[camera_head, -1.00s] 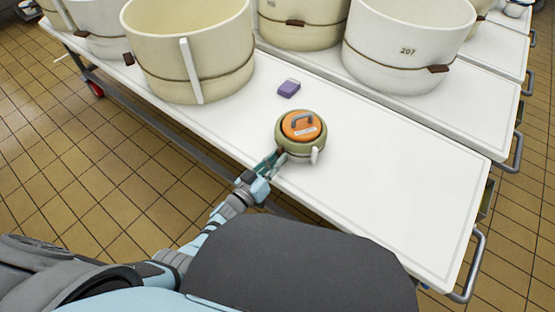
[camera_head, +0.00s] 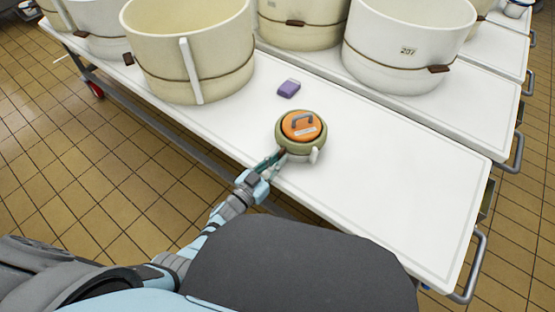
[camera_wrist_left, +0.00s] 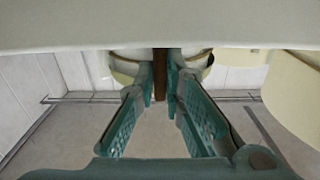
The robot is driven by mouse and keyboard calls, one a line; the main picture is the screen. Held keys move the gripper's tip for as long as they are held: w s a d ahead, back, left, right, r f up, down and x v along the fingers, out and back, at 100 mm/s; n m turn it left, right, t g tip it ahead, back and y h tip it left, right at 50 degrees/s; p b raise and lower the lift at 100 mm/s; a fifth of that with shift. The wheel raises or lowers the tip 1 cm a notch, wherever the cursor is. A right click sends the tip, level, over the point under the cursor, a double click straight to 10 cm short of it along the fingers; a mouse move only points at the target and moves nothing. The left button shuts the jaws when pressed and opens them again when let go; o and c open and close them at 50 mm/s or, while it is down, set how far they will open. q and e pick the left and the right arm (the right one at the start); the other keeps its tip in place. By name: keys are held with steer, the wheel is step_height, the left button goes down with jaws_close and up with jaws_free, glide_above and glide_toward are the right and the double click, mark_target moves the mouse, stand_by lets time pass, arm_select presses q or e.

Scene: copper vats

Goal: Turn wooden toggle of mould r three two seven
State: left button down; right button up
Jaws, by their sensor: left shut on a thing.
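A small round mould (camera_head: 302,134) with a green-beige rim and an orange lid stands near the front edge of the white table. The lid has a grey handle and a pale label, too small to read. My left gripper (camera_head: 277,157) is at the mould's near left side. In the left wrist view its fingers (camera_wrist_left: 161,88) are shut on a brown wooden toggle (camera_wrist_left: 160,68), under a pale curved surface across the top. A pale strap end (camera_head: 315,155) hangs at the mould's near right side. My right gripper is not in view.
A purple block (camera_head: 289,88) lies behind the mould. A large cream mould (camera_head: 188,60) stands at the back left, and a white one marked 207 (camera_head: 400,70) at the back right. The white table (camera_head: 400,190) is clear to the right.

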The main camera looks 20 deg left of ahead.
arm_select(q)
steer(key=c, duration=1.7)
jaws_free()
steer(key=shift+s, duration=0.1)
steer(key=v, duration=1.2)
steer(key=shift+f, duration=0.1)
